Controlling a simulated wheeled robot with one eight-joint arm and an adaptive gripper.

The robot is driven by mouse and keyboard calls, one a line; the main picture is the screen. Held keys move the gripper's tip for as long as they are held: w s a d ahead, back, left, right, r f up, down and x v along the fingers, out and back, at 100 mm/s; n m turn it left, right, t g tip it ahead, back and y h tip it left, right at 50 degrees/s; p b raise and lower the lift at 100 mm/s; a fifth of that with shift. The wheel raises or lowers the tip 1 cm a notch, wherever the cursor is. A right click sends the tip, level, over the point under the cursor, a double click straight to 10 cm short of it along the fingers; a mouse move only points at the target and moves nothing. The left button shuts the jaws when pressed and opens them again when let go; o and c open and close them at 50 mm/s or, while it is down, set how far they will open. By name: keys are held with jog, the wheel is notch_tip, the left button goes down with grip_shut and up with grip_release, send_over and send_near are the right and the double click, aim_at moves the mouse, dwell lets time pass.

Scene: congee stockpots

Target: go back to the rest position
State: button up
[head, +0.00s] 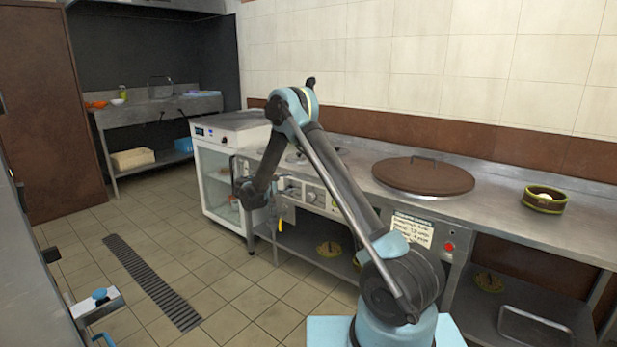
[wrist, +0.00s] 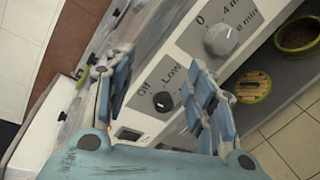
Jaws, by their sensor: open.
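My gripper (head: 241,184) hangs at the end of my bent arm in front of the counter, beside the front control panel (head: 312,196). In the wrist view my gripper (wrist: 162,82) is open, its blue-padded fingers apart with nothing between them. Beyond the fingers the panel shows a small dark knob (wrist: 162,101) marked Off and Low, and a larger grey knob (wrist: 222,38) with minute marks. Whether a finger touches the panel cannot be told.
A brown round lid (head: 424,175) lies on the steel counter, with a bowl (head: 544,199) to its right. A white glass-fronted cabinet (head: 222,180) stands left of the panel. Pots and a tray (head: 535,328) are on the lower shelf. The tiled floor at left is mostly clear around a drain grate (head: 152,282).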

jog(key=s+d+r+m+g+y, duration=0.1)
jog(key=s+d+r+m+g, duration=0.1)
jog(key=s+d+r, duration=0.4)
jog(key=s+d+r+m+g+y, duration=0.1)
jog(key=s+d+r+g, duration=0.2)
jog(key=d, duration=0.6)
jog(key=s+d+r+m+y, duration=0.1)
jog(key=s+d+r+m, duration=0.1)
jog(key=s+d+r, duration=0.4)
jog(key=s+d+m+g+y, duration=0.1)
jog(key=s+d+m, duration=0.1)
jog(key=s+d, duration=0.45)
jog(key=s+d+m+g+y, duration=0.1)
jog(key=s+d+m+g, duration=0.15)
jog(key=s, duration=0.75)
jog(key=s+f+m+y, duration=0.1)
jog(key=s+f+y, duration=0.1)
jog(key=s, duration=0.7)
jog(key=s+f+m+y, duration=0.2)
jog(key=s+f, duration=0.3)
jog(key=s, duration=0.4)
jog(key=s+f+m+y, duration=0.1)
jog(key=s+f+m, duration=0.1)
jog(key=s, duration=0.7)
jog(key=shift+s+f+g+y, duration=0.25)
jog(key=shift+f+g+y, duration=0.2)
jog(key=shift+f, duration=0.3)
